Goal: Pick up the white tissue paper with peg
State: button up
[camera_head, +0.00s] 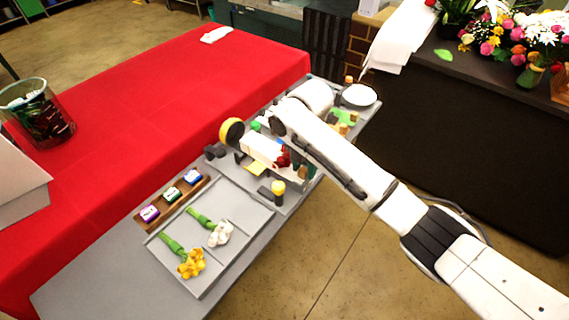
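I cannot single out a white tissue paper with a peg for certain. A white block-like piece (262,149) lies at the middle of the grey work table, partly behind my arm, with a dark red bit at its right end. I cannot tell whether it is paper or part of my wrist. Small pegs with tan or yellow tops stand on the table; one (278,188) is near the tray's upper right corner. My white arm reaches in from the lower right over the table. I cannot make out my gripper's fingers or whether they hold anything.
A grey tray (243,205) holds a white and a yellow flower. A wooden rack (158,212) with small coloured spools is beside it. A white plate (359,95) is at the far end. A red-covered table (150,110) runs along the left; a dark flower counter (450,130) stands right.

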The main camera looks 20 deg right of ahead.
grip_shut()
dwell(0.3)
jog(key=shift+r, duration=0.15)
dwell(0.3)
